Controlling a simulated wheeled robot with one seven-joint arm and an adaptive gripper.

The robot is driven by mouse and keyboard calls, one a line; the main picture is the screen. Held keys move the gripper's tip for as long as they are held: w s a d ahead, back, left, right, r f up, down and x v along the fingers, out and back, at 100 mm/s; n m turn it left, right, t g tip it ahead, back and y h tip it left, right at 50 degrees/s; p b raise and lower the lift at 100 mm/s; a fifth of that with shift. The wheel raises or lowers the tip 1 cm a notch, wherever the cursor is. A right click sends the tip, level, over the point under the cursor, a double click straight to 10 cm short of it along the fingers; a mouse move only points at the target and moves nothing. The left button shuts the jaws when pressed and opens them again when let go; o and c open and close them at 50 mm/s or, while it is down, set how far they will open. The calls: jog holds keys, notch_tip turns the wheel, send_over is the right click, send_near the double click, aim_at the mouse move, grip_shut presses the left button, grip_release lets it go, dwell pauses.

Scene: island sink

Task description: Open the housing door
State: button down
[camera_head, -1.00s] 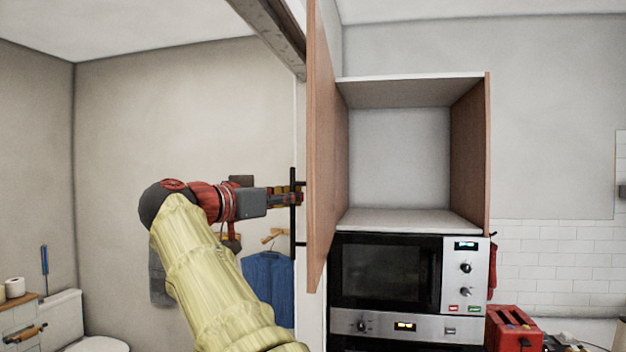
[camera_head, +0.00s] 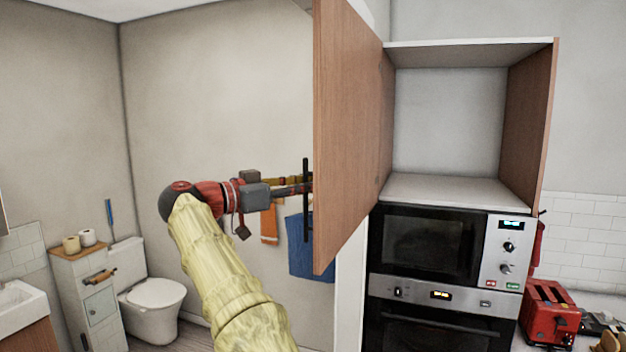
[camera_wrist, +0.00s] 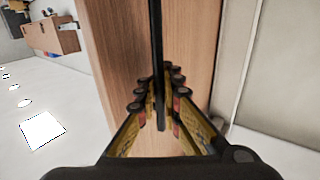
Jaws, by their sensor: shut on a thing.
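The housing door (camera_head: 347,130) is a brown wooden panel, swung wide open to the left of the cupboard. The cupboard interior (camera_head: 450,120) above the ovens is exposed and empty. A black vertical bar handle (camera_head: 306,220) is on the door's outer face. My gripper (camera_head: 300,187) is at the handle, left of the door. In the wrist view my gripper (camera_wrist: 160,92) has its fingers closed on both sides of the handle (camera_wrist: 157,40), with the wooden door (camera_wrist: 115,45) behind it. The door hides part of the fingertips in the head view.
A microwave (camera_head: 430,245) and an oven (camera_head: 440,325) sit below the cupboard. A red toaster (camera_head: 550,312) stands on the counter at right. A toilet (camera_head: 152,295) and a small cabinet (camera_head: 95,300) are at left. Blue cloth (camera_head: 300,255) hangs behind the handle.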

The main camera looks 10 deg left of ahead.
jog(key=shift+a+f, duration=0.25)
jog(key=shift+f, duration=0.25)
jog(key=c, duration=2.4)
grip_release()
jog(key=shift+o, duration=1.2)
jog(key=shift+s+a+r, duration=0.2)
jog(key=shift+s+a, duration=0.2)
jog(key=shift+o, duration=0.8)
jog(key=shift+w+d+r, duration=0.1)
jog(key=shift+d+r, duration=0.1)
jog(key=shift+d, duration=0.15)
jog(key=shift+a, duration=0.1)
jog(key=v, duration=1.2)
jog(key=shift+n, duration=0.3)
